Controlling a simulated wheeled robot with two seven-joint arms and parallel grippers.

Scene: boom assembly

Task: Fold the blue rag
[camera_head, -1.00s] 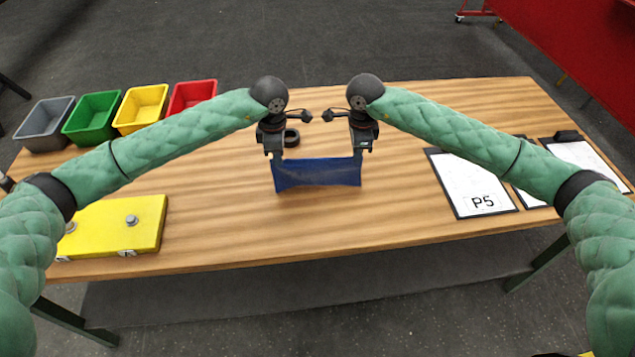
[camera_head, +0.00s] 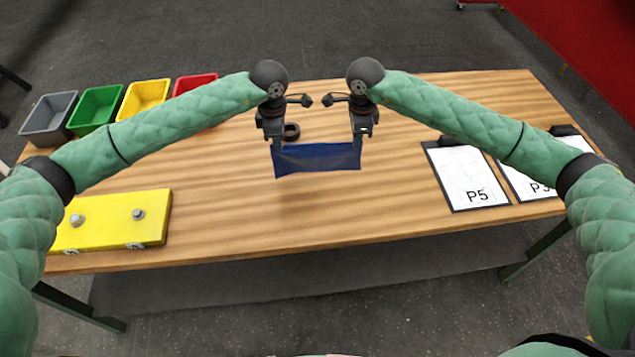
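The blue rag (camera_head: 317,158) hangs as a wide, short band between my two grippers near the middle of the table. My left gripper (camera_head: 276,143) is shut on its upper left corner. My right gripper (camera_head: 358,139) is shut on its upper right corner. The rag's top edge is stretched nearly straight between them. It seems held above the table, with a faint shadow on the wood below it.
A black ring-shaped object (camera_head: 292,131) lies behind the rag. Grey (camera_head: 48,118), green (camera_head: 95,110), yellow (camera_head: 142,97) and red (camera_head: 195,84) bins stand back left. A yellow block (camera_head: 112,222) lies front left, a P5 clipboard (camera_head: 466,178) right. The front middle of the wooden table (camera_head: 300,225) is clear.

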